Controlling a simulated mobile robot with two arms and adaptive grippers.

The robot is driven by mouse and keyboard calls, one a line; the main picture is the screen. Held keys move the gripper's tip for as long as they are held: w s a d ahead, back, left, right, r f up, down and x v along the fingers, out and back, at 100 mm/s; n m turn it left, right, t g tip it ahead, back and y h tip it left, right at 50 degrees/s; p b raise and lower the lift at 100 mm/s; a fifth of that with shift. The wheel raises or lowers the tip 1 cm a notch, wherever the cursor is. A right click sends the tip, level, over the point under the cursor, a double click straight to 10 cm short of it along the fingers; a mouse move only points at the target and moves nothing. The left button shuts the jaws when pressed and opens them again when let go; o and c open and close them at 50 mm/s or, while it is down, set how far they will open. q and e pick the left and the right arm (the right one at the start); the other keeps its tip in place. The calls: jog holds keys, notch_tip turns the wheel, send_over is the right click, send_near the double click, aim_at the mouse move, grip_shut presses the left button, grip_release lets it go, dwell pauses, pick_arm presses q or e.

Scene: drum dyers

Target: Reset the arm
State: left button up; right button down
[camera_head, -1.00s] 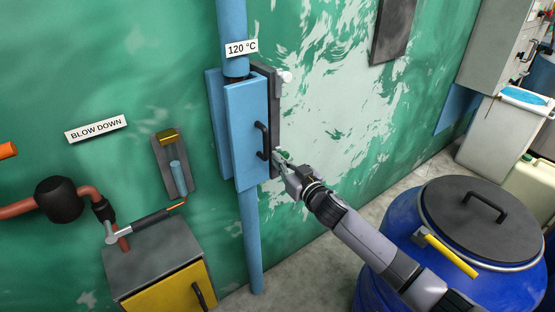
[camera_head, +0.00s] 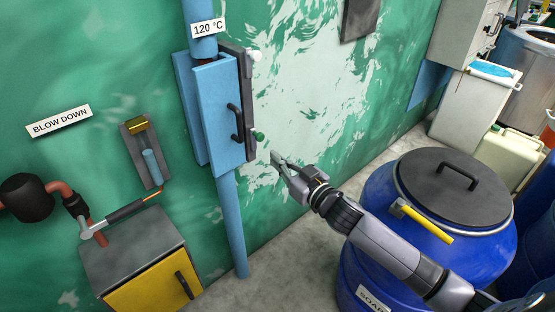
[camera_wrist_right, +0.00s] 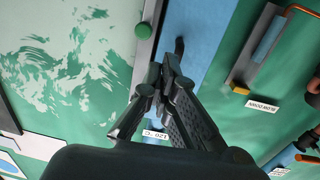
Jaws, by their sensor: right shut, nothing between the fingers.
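My right gripper (camera_head: 279,160) is in front of the patchy green wall, just right of and below the blue cabinet (camera_head: 218,115). It also shows in the right wrist view (camera_wrist_right: 165,80), its fingers drawn together with nothing between them. A small green knob (camera_head: 258,136) sticks out at the lower end of the dark strip (camera_head: 247,105) on the cabinet's right side. The gripper is apart from this knob in the head view. My left gripper is not in view.
A blue drum (camera_head: 380,208) with a dark lid and yellow lever stands below my right arm. A yellow-fronted box (camera_head: 155,285) and pipes are at lower left. A pale bin (camera_head: 480,105) is at back right.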

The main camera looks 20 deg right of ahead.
jog(key=s+d+f+m+g+h, duration=0.1)
jog(key=s+d+f+g+h, duration=0.15)
jog(key=f, duration=0.75)
jog(key=s+d+f+g+h+p, duration=0.1)
jog(key=s+d+f, duration=0.15)
jog(key=f, duration=0.75)
jog(key=s+d+f+m+g+h, duration=0.1)
jog(key=s+d+f+g, duration=0.15)
jog(key=f, duration=0.75)
jog(key=s+a+f+g, duration=0.1)
jog(key=s+f+g, duration=0.3)
jog(key=s+f, duration=1.2)
jog(key=s+a+f+g, duration=0.2)
jog(key=s+f, duration=0.2)
jog(key=s, duration=0.6)
jog(key=s+a+f+g, duration=0.2)
jog(key=s+f, duration=0.2)
jog(key=s, duration=0.5)
jog(key=s+a+f+n+g+p, duration=0.1)
jog(key=s+f, duration=0.3)
jog(key=s, duration=0.6)
jog(key=shift+s+a+g+h, duration=0.35)
jog(key=shift+a+g, duration=0.15)
jog(key=shift+g, duration=0.1)
jog(key=shift+w, duration=0.1)
